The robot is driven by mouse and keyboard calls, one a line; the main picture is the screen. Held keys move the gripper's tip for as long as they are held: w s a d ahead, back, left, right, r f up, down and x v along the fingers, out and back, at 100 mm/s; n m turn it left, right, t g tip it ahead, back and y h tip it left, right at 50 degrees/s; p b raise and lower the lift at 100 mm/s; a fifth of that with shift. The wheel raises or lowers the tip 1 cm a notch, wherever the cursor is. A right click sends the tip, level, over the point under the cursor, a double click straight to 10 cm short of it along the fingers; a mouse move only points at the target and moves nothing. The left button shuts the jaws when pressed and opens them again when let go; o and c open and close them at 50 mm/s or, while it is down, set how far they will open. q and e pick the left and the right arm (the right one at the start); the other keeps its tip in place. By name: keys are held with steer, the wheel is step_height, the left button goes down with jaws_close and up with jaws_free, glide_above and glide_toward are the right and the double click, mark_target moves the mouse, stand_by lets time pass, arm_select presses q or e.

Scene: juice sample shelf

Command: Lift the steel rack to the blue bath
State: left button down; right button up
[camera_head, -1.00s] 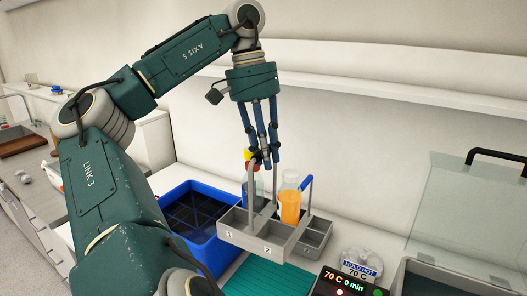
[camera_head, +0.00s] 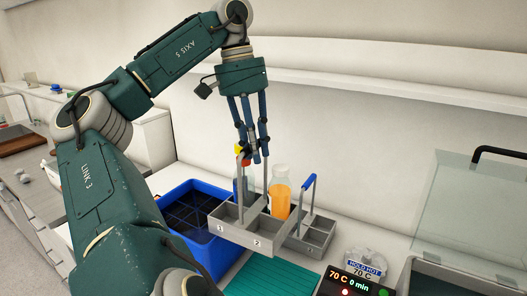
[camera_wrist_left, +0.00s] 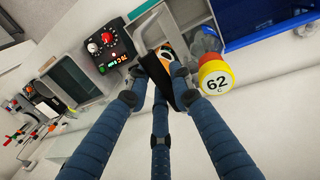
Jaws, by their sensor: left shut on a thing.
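The grey steel rack (camera_head: 236,233), with compartments marked 1 and 2, hangs level from its tall handle under my left gripper (camera_head: 252,157). That gripper is shut on the handle. In the left wrist view its fingers (camera_wrist_left: 160,82) close around a dark grip. The rack's left end overlaps the right edge of the blue bath (camera_head: 208,257) in the head view; its exact height is hard to tell. The bath also shows in the left wrist view (camera_wrist_left: 268,38), with a dark grid inside in the head view. My right gripper is out of view.
A second rack (camera_head: 318,232) with a blue handle stands to the right. A teal mat (camera_head: 270,277) and a 70 C control box (camera_head: 350,285) lie in front.

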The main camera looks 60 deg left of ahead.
arm_select(q)
steer(key=s+a, duration=0.4)
steer(key=a, duration=0.3)
steer(key=shift+s+a+p, duration=0.2)
steer(key=shift+s+p, duration=0.1)
steer(key=shift+s, duration=0.05)
steer(key=shift+d, duration=0.1)
stand_by(0.5)
